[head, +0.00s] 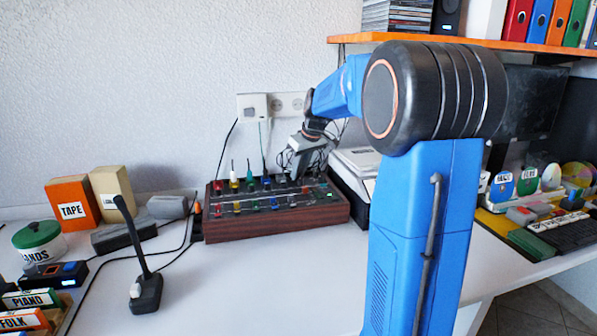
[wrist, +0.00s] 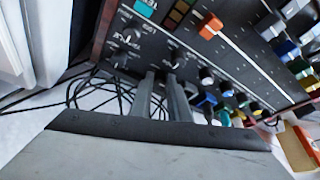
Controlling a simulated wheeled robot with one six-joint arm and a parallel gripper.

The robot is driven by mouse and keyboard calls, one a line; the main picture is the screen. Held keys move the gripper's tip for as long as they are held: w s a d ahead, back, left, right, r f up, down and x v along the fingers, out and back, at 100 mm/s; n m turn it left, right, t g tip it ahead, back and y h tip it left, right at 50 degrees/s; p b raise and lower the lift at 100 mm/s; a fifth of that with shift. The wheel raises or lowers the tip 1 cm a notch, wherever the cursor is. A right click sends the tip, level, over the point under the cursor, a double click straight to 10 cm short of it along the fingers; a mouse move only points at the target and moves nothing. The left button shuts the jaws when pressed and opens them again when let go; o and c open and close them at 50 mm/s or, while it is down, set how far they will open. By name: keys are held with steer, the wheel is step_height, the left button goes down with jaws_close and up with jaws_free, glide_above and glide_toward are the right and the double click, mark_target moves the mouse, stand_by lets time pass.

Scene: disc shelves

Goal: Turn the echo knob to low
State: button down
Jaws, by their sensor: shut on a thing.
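The mixer (head: 275,224) is a dark panel in a brown wooden case on the white desk, with rows of coloured knobs. My gripper (head: 308,172) reaches down over its back right end in the head view. In the wrist view my gripper (wrist: 163,78) has its two grey fingers close together at the panel (wrist: 235,62), shut on a knob that they mostly hide. Small dark knobs (wrist: 127,36) with white markings sit nearby. I cannot clearly read which label is the echo one, nor the held knob's pointer.
An orange slider cap (wrist: 211,27) and several coloured knobs (wrist: 225,90) lie close to the fingers. Black cables (wrist: 95,92) loop beside the case. A desk microphone (head: 146,285) stands left of the mixer. An orange shelf (head: 480,42) hangs above right.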

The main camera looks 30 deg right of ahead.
steer(key=shift+n, duration=0.3)
steer(key=c, duration=1.7)
jaws_free()
steer(key=shift+o, duration=0.2)
steer(key=shift+a+m+h, duration=0.2)
steer(key=shift+m+h, duration=0.4)
steer(key=shift+m, duration=1.3)
steer(key=shift+a+m+h, duration=0.2)
steer(key=shift+m+h, duration=0.4)
steer(key=shift+m, duration=1.1)
steer(key=shift+r+m, duration=0.25)
steer(key=shift+m, duration=0.05)
steer(key=v, duration=1.7)
steer(key=shift+w+a, duration=0.15)
steer(key=shift+w, duration=0.05)
